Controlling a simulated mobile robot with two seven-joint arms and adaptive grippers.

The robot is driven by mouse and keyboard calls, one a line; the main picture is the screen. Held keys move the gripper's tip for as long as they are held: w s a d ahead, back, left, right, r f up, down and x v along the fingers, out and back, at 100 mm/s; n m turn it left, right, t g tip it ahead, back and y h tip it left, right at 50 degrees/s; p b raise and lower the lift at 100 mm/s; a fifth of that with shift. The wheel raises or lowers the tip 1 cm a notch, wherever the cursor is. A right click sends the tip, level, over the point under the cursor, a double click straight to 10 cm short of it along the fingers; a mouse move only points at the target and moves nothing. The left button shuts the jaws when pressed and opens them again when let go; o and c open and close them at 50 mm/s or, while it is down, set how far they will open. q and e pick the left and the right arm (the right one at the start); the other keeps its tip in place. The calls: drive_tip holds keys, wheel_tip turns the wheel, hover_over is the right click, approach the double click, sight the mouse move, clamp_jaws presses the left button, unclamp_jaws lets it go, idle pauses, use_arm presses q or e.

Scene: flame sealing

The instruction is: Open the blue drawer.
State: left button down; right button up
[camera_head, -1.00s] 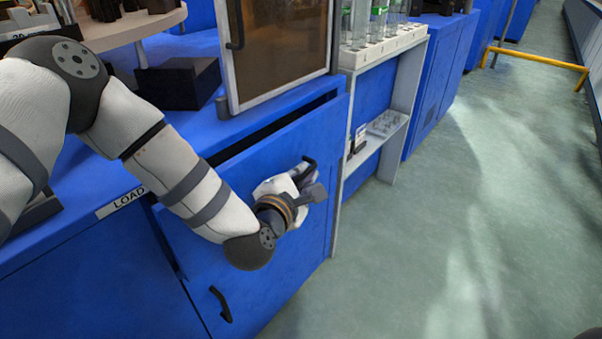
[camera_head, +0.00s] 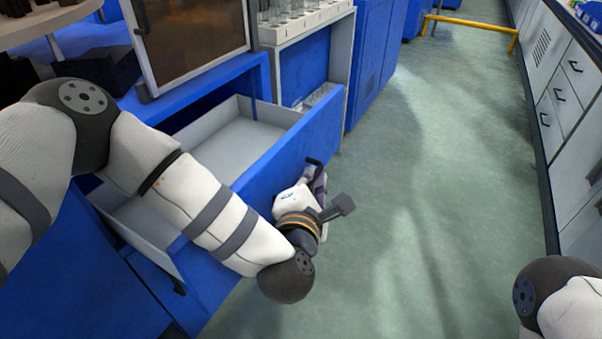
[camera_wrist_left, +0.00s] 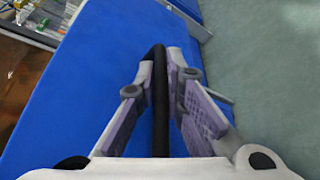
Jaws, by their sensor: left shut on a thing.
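The blue drawer (camera_head: 262,182) is pulled well out of the blue cabinet in the head view. Its pale grey inside (camera_head: 235,135) shows and looks empty where my arm does not cover it. My left gripper (camera_head: 316,172) is at the drawer's front, shut on the black drawer handle. In the left wrist view the handle (camera_wrist_left: 160,95) runs between the two fingers of the left gripper (camera_wrist_left: 168,75), against the blue drawer front (camera_wrist_left: 85,85). Of my right arm only a part shows at the lower right of the head view; its gripper is out of sight.
A framed brown panel (camera_head: 190,35) stands above the drawer. A white rack (camera_head: 300,28) with glass tubes is beside it. The green floor (camera_head: 420,150) to the right is clear, up to light cabinets (camera_head: 570,110) with drawers and a yellow rail (camera_head: 470,22) far back.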

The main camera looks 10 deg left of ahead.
use_arm(q)
drive_tip(key=shift+s+d, duration=0.1)
drive_tip(key=shift+d, duration=0.1)
drive_tip(key=c, duration=1.7)
unclamp_jaws()
drive_tip(key=v, duration=1.2)
drive_tip(key=shift+a, duration=0.1)
